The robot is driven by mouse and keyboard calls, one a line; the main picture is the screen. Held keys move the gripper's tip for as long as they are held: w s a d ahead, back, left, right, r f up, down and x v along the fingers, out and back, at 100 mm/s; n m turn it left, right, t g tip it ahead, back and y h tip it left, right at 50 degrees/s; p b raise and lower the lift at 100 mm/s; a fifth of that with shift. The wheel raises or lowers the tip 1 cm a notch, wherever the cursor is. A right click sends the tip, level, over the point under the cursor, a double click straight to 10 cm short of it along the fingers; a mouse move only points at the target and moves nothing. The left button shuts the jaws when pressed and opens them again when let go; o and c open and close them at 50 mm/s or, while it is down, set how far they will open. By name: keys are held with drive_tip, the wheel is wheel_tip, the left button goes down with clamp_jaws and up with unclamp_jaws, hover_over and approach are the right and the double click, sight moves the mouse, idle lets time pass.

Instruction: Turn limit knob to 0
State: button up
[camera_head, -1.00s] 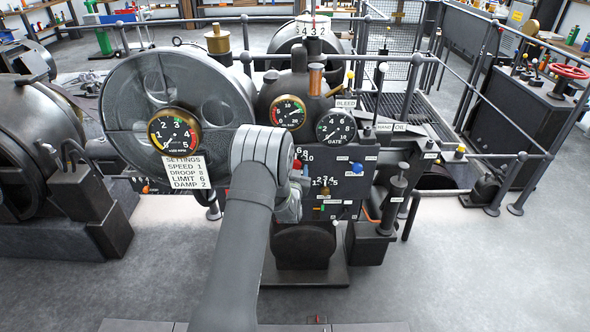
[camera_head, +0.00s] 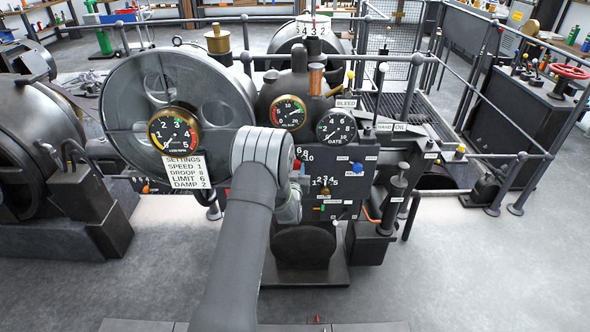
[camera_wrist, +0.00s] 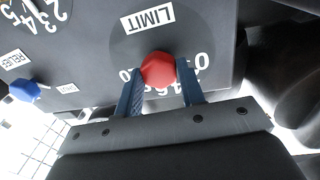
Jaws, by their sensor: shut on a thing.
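The red limit knob (camera_wrist: 158,69) sits on a dark panel in the wrist view, below the LIMIT label (camera_wrist: 148,19). My gripper (camera_wrist: 158,73) is shut on it, with one blue finger on each side. The knob also shows as a small red spot in the head view (camera_head: 297,164), beside my wrist. Scale numbers surround the knob; a 0 is visible to its right, and others are partly hidden by my fingers. I cannot tell where the knob points.
A blue relief knob (camera_wrist: 25,90) is on the left of the wrist view, near another numbered dial (camera_wrist: 35,12). In the head view, gauges (camera_head: 288,112) stand above the panel, a large wheel (camera_head: 180,95) is left of my arm, and levers (camera_head: 397,182) are at the right.

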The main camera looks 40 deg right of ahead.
drive_tip(key=n, duration=0.6)
drive_tip(key=n+t, duration=0.1)
drive_tip(key=n, duration=0.6)
drive_tip(key=shift+d+f+n+t, duration=0.1)
drive_tip(key=shift+n+t, duration=0.2)
idle(0.3)
drive_tip(key=o, duration=1)
drive_tip(key=v, duration=1.7)
drive_tip(key=shift+s, duration=0.25)
